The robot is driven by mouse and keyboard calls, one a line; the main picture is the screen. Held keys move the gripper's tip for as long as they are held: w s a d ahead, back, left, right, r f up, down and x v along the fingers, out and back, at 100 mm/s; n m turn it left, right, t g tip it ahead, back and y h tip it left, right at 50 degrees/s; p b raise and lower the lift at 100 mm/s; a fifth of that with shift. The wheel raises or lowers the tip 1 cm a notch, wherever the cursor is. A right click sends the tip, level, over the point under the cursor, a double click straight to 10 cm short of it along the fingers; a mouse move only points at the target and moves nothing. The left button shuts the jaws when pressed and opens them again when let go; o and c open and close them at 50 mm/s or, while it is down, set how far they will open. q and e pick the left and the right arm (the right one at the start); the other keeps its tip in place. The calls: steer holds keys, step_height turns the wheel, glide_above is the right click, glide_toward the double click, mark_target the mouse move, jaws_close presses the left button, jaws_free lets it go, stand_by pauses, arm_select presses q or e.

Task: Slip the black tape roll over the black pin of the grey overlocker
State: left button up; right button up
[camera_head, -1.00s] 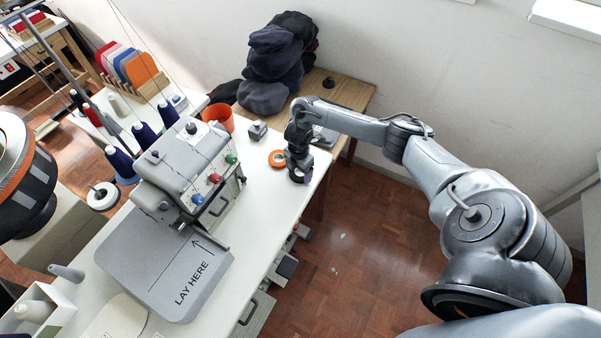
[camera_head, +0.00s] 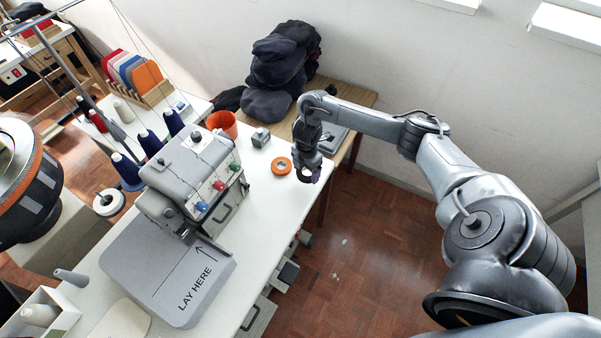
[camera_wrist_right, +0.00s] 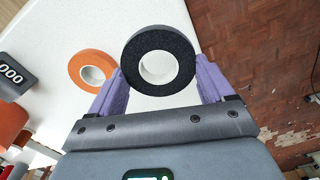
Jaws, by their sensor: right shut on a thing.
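The black tape roll (camera_wrist_right: 158,38) is between the purple fingers of my right gripper (camera_wrist_right: 159,67) in the wrist view, its round face and open hole toward the camera. In the head view my right gripper (camera_head: 308,172) is at the table's right edge, right of the orange roll; the black roll is hard to make out there. The grey overlocker (camera_head: 182,168) stands on the table, well left of this gripper. My left gripper is out of view.
An orange tape roll (camera_head: 274,168) lies on the white table (camera_head: 262,205); it also shows in the wrist view (camera_wrist_right: 77,75). Behind are a small grey block (camera_head: 261,137) and an orange cup (camera_head: 222,122). Thread cones (camera_head: 150,143) flank the overlocker. The table's front right is clear.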

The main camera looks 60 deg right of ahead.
steer(key=s+d+r+p, duration=0.1)
steer(key=s+d+r, duration=0.4)
steer(key=s, duration=0.4)
steer(key=w+a+r+m, duration=0.3)
steer(key=w+a, duration=0.1)
steer(key=a, duration=0.7)
steer(key=w+a+r+m, duration=0.2)
steer(key=w+a+m, duration=0.2)
steer(key=a, duration=0.7)
steer(key=w+a+r+m, duration=0.3)
steer(key=w+a, duration=0.1)
steer(key=a, duration=0.7)
step_height(320, 180, up, 25)
steer(key=a+m+p, duration=0.2)
steer(key=m+p, duration=0.2)
steer(key=p, duration=2.3)
steer(key=shift+a+m+p, duration=0.15)
steer(key=shift+m+p, duration=0.2)
steer(key=shift+m, duration=0.05)
